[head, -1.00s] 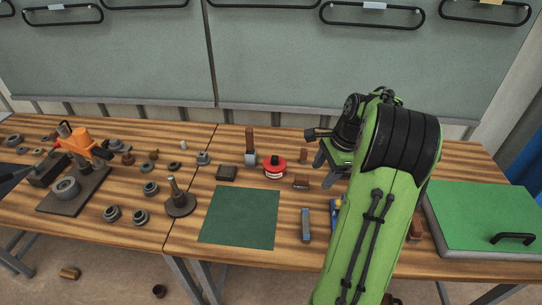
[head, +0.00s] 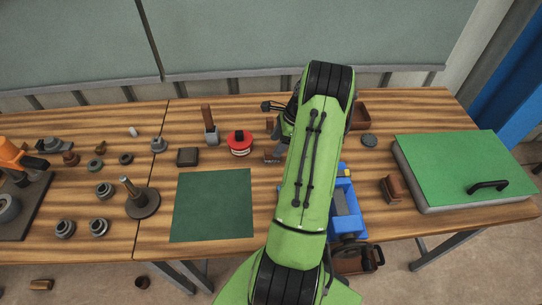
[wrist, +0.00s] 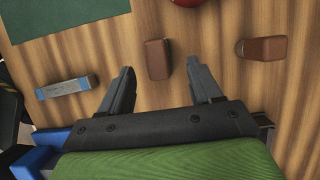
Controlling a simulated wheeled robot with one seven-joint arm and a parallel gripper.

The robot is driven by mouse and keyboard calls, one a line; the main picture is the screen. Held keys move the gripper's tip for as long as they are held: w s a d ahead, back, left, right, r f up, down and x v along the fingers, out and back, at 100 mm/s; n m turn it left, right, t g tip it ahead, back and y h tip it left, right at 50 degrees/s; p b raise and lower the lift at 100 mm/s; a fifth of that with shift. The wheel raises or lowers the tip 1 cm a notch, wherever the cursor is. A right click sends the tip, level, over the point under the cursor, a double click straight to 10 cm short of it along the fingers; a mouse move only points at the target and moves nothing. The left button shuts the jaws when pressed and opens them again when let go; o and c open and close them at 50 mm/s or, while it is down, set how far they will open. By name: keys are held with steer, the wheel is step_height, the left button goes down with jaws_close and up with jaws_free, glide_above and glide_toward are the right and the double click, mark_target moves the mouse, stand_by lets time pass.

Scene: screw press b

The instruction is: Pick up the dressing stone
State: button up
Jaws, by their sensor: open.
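In the wrist view, a small plain brown block (wrist: 157,59), which I take to be the dressing stone, lies on the wooden table. My gripper (wrist: 160,68) is open, with one finger on each side of the block. I cannot tell how high the fingers are above the table. In the head view, part of this block (head: 271,156) shows just left of my arm.
A second brown piece (wrist: 263,49) with a grey end lies right of the gripper; a grey block with blue ends (wrist: 67,87) lies left. A red round item (head: 240,143), green mat (head: 212,205) and blue vise-like item (head: 345,215) are close by.

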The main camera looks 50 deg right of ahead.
mark_target(272, 150)
steer(key=x, duration=0.5)
steer(key=shift+a+f, duration=0.1)
steer(key=shift+f, duration=0.2)
steer(key=shift+s+r, duration=0.1)
steer(key=shift+c, duration=0.3)
steer(key=c, duration=1.1)
step_height(272, 150, up, 10)
steer(key=shift+r+p, duration=0.1)
steer(key=shift+p, duration=0.35)
steer(key=o, duration=0.5)
steer(key=c, duration=0.5)
